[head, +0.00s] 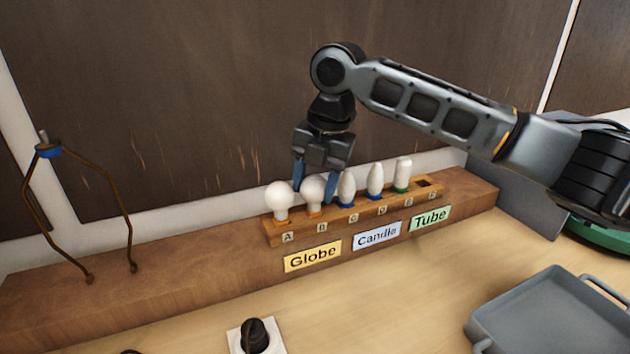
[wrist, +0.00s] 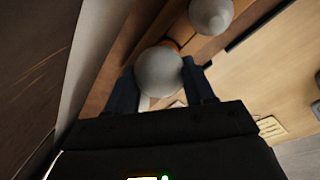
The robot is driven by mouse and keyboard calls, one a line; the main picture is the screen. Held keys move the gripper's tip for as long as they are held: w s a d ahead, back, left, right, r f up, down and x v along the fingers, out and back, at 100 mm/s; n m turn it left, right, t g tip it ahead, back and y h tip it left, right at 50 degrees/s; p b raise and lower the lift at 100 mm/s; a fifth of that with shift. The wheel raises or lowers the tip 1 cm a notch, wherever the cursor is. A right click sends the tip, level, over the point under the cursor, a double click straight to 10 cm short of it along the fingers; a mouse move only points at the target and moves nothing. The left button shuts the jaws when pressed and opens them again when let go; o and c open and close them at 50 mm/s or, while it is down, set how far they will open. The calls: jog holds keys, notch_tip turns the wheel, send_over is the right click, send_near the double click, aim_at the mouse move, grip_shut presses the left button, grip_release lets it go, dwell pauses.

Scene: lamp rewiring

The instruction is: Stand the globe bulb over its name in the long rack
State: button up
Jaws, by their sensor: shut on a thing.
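The long rack (head: 272,232) stands on a wooden ledge, with lettered places A to F. One white globe bulb (head: 280,196) with an orange base stands at A. My gripper (head: 315,188) points down and is shut on a second globe bulb (head: 313,190) at B, a blue finger on each side. This bulb looks upright, its orange base at the rack; I cannot tell if it is fully seated. Both are over the yellow Globe label (head: 313,256). In the wrist view the held globe bulb (wrist: 158,72) is between the fingers, the other globe bulb (wrist: 211,14) beyond.
Two candle bulbs (head: 375,180) with blue bases stand at C and D, above the Candle label (head: 377,236). A tube bulb (head: 403,173) stands at E; F is empty, above the Tube label (head: 430,218). A wire lamp frame (head: 126,216) is left, a grey tray (head: 545,310) right.

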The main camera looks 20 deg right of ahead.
jog(key=o, duration=1.1)
jog(key=r, duration=0.5)
jog(key=s+d+r+b, duration=0.1)
jog(key=r, duration=0.1)
jog(key=shift+r, duration=0.25)
